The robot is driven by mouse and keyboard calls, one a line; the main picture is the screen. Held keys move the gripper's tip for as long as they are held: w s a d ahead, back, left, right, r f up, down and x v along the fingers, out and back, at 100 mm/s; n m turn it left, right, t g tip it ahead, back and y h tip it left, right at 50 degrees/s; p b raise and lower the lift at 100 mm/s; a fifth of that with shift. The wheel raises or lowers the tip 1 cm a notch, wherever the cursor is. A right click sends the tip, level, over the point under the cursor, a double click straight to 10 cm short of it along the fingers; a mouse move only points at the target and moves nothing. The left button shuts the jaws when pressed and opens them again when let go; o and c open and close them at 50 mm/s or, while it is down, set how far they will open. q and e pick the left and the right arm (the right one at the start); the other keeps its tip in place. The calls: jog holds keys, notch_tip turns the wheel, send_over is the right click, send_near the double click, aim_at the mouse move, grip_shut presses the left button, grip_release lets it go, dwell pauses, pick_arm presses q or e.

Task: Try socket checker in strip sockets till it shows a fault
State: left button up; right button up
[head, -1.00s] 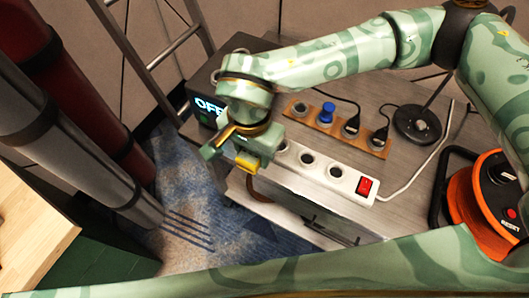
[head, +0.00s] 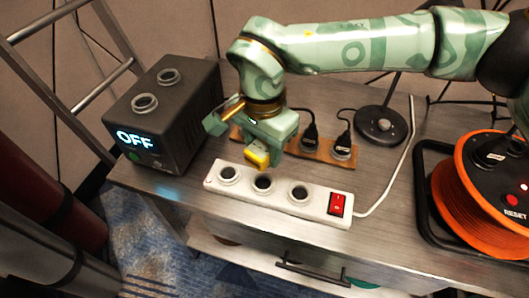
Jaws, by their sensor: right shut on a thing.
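My right gripper (head: 266,146) is shut on the socket checker (head: 257,158), a small yellow block. It holds the checker just above the white power strip (head: 320,196), behind the middle socket in the picture. All three sockets show as dark round holes, and the checker looks apart from them. The strip's red switch (head: 338,204) is at its right end. The checker's indicator face cannot be made out. My left gripper is not in view.
A black box (head: 165,118) with an "OFF" display stands left of the strip. Behind the strip, a brown socket board (head: 338,160) holds black plugs. A black lamp base (head: 381,126) and an orange cable reel (head: 465,195) are to the right. The tabletop's front edge runs before the strip.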

jog(key=shift+a+f+b, duration=0.15)
jog(key=shift+f+b, duration=0.15)
jog(key=shift+f, duration=0.15)
notch_tip(320, 180, down, 4)
jog(key=shift+r+b, duration=0.15)
jog(key=shift+b, duration=0.95)
jog(key=shift+f, duration=0.85)
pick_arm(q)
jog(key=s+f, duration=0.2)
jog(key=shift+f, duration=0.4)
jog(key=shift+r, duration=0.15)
pick_arm(e)
jog(key=shift+r, duration=0.1)
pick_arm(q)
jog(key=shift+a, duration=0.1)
pick_arm(e)
jog(key=shift+f, duration=0.25)
pick_arm(q)
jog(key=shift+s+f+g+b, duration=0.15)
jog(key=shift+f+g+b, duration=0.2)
jog(key=shift+b, duration=0.1)
pick_arm(e)
jog(key=shift+f, duration=0.95)
